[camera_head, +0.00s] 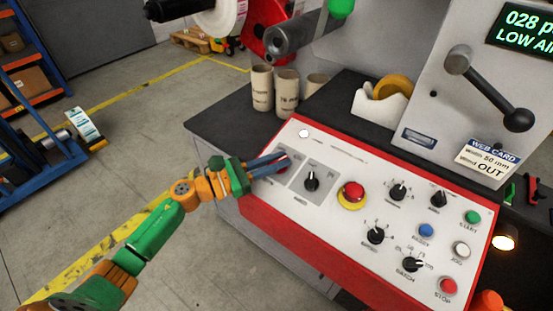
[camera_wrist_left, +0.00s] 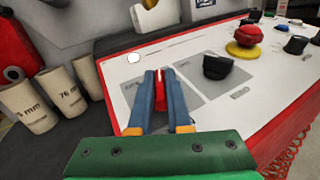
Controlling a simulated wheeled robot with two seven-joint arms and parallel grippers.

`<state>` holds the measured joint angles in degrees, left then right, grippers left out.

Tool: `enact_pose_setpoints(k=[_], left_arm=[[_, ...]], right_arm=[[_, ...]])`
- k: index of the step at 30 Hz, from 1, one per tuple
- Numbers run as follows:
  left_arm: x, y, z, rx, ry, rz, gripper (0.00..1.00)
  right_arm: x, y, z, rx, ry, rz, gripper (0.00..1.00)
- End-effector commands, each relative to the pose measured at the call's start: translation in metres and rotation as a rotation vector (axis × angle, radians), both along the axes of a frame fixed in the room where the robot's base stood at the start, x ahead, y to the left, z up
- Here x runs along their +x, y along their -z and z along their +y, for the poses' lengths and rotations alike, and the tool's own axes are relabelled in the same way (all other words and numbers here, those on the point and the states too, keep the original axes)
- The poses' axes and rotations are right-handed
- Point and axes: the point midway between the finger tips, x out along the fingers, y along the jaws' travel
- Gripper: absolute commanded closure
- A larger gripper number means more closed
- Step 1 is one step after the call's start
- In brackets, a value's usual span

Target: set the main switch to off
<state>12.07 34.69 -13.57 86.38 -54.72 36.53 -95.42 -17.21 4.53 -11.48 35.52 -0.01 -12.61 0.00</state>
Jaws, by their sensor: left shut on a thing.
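The main switch, a red knob (camera_wrist_left: 160,97), sits on a grey plate at the left end of the white control panel (camera_head: 336,208). My left gripper (camera_head: 284,160) is shut on the red knob, with its blue fingers on either side of it, as the left wrist view also shows. The fingers hide much of the knob and part of its plate in the head view, and I cannot read which position it points to. My right gripper is not in view.
Just right of the switch is a black knob (camera_head: 311,181) on its own grey plate. A red emergency button (camera_head: 353,194) on a yellow base stands further right. Cardboard cores (camera_head: 287,89) and a tape dispenser (camera_head: 381,105) stand behind the panel.

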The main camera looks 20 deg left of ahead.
Motion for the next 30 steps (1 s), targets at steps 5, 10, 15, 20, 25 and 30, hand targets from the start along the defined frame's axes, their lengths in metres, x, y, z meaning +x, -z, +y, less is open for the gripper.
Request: enact_pose_setpoints(k=[5,10,15,20,25,30], left_arm=[[-0.001,-0.003,-0.001,-0.033,-0.110,0.014,1.00],[-0.002,-0.003,-0.002,-0.074,-0.259,0.027,1.00],[-0.001,-0.003,-0.002,-0.116,-0.416,0.042,1.00],[-0.001,-0.002,-0.003,-0.153,-0.558,0.055,1.00],[-0.001,-0.001,-0.003,-0.188,-0.695,0.069,1.00],[-0.001,0.000,-0.002,-0.217,-0.808,0.079,1.00]], right_arm=[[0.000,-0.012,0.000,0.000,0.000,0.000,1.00],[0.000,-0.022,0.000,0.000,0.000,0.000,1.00],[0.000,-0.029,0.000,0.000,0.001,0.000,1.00],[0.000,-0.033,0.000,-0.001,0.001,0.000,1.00],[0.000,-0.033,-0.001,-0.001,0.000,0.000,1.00],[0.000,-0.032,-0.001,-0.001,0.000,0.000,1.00]])
